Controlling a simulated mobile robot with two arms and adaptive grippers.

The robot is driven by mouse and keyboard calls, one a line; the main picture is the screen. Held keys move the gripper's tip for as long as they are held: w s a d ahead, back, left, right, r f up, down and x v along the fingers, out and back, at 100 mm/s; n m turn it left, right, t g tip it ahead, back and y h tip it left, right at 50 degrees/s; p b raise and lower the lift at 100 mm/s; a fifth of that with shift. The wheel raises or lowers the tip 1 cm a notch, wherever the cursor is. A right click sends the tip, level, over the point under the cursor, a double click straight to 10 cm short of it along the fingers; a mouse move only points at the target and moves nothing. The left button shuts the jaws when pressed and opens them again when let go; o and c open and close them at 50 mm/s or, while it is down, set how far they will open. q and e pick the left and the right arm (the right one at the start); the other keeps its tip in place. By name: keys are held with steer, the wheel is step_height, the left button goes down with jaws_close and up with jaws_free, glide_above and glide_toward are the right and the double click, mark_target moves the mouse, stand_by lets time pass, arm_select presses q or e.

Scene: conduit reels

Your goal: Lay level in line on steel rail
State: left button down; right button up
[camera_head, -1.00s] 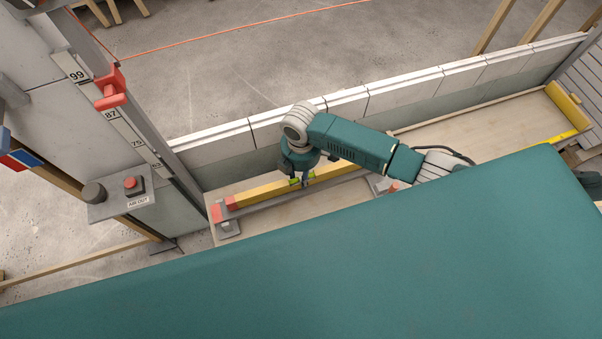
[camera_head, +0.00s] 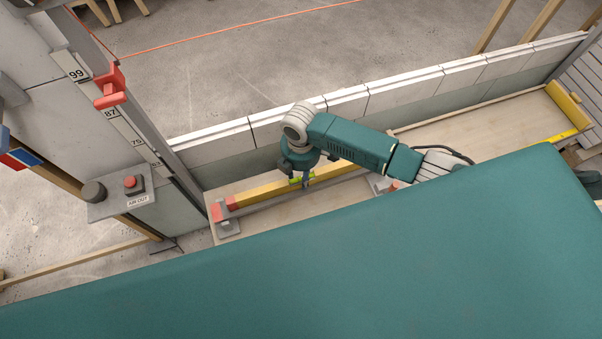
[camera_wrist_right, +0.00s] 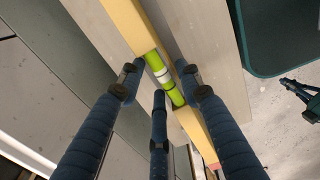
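The level is a long yellow bar (camera_head: 262,191) with a red end (camera_head: 232,203). It lies along the narrow grey steel rail (camera_head: 272,200) on a pale wooden bench top (camera_head: 300,207). In the right wrist view its green vial section (camera_wrist_right: 164,77) shows between my fingers. My right gripper (camera_head: 304,181) is down at the level's middle. In the wrist view its three dark fingers (camera_wrist_right: 160,68) stand around the bar, spread apart, with a small gap on the right side. Contact on the left side is unclear. My left gripper is not in view.
A red block on a grey bracket (camera_head: 226,220) stands at the rail's left end. A pale block wall (camera_head: 400,93) runs behind the bench. A numbered post with a red clamp (camera_head: 110,90) and a button box (camera_head: 130,188) stand left. A yellow piece (camera_head: 566,105) lies far right.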

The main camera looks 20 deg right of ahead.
steer(key=shift+o, duration=0.8)
step_height(320, 180, up, 12)
